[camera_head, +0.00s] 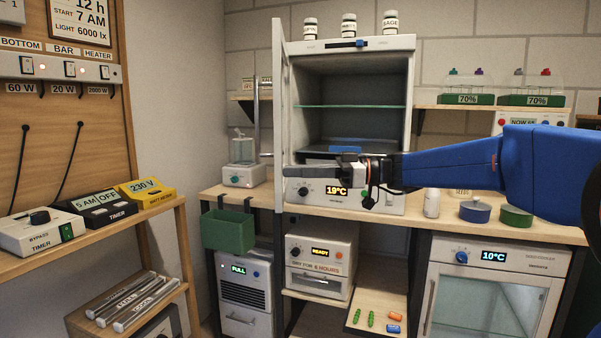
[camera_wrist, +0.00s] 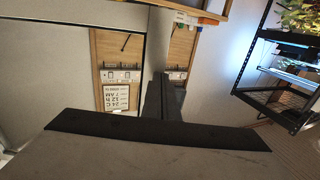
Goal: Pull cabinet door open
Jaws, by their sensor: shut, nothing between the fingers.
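The cabinet (camera_head: 402,110) stands on the bench with a 19°C display below its opening. Its door (camera_head: 279,110) is swung out on the left side and shows nearly edge-on. The interior and a glass shelf (camera_head: 345,106) are exposed. My gripper (camera_head: 290,172) reaches in from the right, in front of the cabinet's lower part, its dark fingers shut and empty. Its tip overlaps the door's lower inner side; I cannot tell whether they touch. In the wrist view the dark fingers (camera_wrist: 168,98) point up beside a pale panel. The door's handle is not clear in either view.
Several labelled jars (camera_head: 348,24) stand on the cabinet. A green bin (camera_head: 228,232) hangs at the bench's front left. A glass-fronted 10°C unit (camera_head: 494,290) is below right. A side shelf with timers (camera_head: 85,207) stands left, with floor space between.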

